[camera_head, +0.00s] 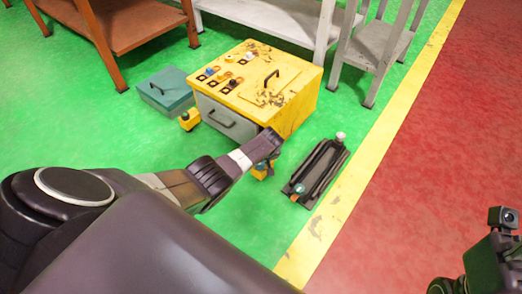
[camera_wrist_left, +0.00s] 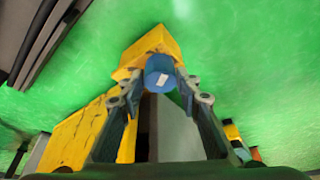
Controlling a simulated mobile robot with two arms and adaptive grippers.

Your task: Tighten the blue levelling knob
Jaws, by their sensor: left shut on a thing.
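The blue levelling knob (camera_wrist_left: 160,73) sits on a yellow foot (camera_wrist_left: 152,45) at the corner of the yellow machine. In the left wrist view it lies between the fingertips of my left gripper (camera_wrist_left: 160,84), which is shut on it. In the head view my left gripper (camera_head: 266,148) is low at the front right corner of the yellow machine (camera_head: 285,112) and hides the knob. A bit of the yellow foot (camera_head: 262,172) shows below it. Part of my right arm shows at the lower right; its fingers are not clear.
A black floor jack (camera_head: 317,172) lies on the green floor right of the machine. A teal box (camera_head: 165,90) stands to its left. An orange table (camera_head: 135,25) and grey stands (camera_head: 372,45) are behind. Green floor in front is clear.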

